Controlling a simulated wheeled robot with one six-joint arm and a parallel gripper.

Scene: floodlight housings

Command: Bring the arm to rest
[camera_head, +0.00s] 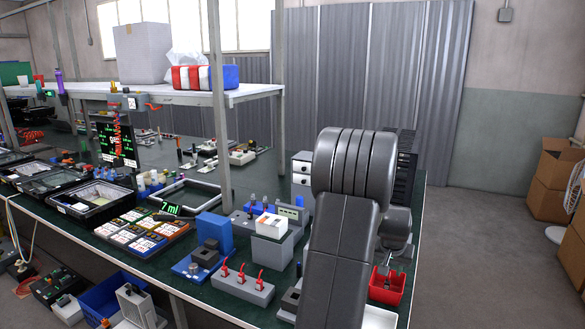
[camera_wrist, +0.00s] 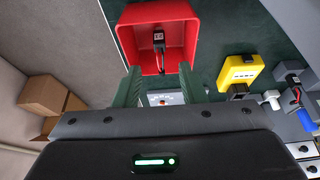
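My gripper (camera_wrist: 160,80) shows in the wrist view as two dark green fingers set well apart, with no object clearly clamped between them. Past the fingers lies a red open bin (camera_wrist: 187,22) with a small black object (camera_wrist: 158,40) in it. A pale grey piece with a small red mark (camera_wrist: 165,98) shows in the gap between the fingers; it seems to lie beyond them. In the head view my arm stands bent over the bench's right end, and its links hide most of the gripper. The red bin (camera_head: 384,292) shows there beside the arm.
The green-topped bench (camera_head: 130,262) is crowded with housings, trays and switch boxes left of my arm. A shelf post (camera_head: 219,120) rises near the arm. A yellow box (camera_wrist: 240,72) sits right of the bin. Cardboard boxes (camera_head: 555,165) stand at far right; the floor between is clear.

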